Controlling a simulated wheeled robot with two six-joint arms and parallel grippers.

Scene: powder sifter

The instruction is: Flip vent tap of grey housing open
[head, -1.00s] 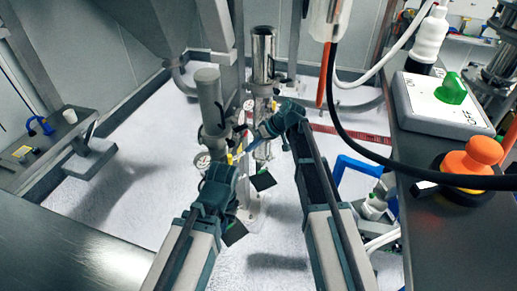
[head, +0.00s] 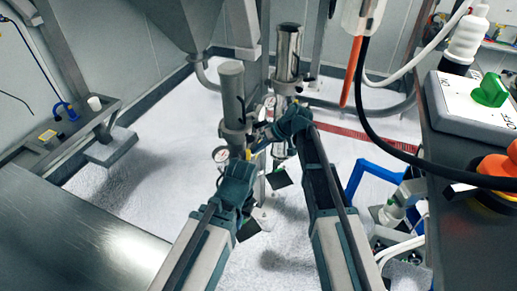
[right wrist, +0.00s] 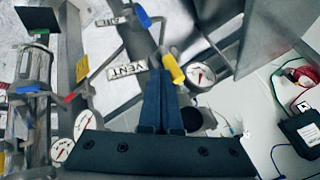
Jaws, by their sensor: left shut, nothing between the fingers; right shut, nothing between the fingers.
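The grey housing (head: 231,90) is an upright matt cylinder in the middle of the head view, with a gauge at its lower left. In the right wrist view, a yellow lever (right wrist: 172,68) slants beside a VENT label (right wrist: 126,68), apparently the vent tap's handle. My right gripper (right wrist: 161,72) is shut and empty, its tips right at the yellow lever; I cannot tell if they touch. In the head view my right gripper (head: 264,138) is right of the housing's lower part. My left gripper (head: 243,160) is shut and empty, low in front of the housing.
A shiny steel cylinder (head: 288,55) stands just behind and right. A blue lever (right wrist: 143,18) and a gauge (right wrist: 200,78) are close to my right fingers. A black cable (head: 364,90) hangs in front. A dark bench (head: 450,220) borders the right.

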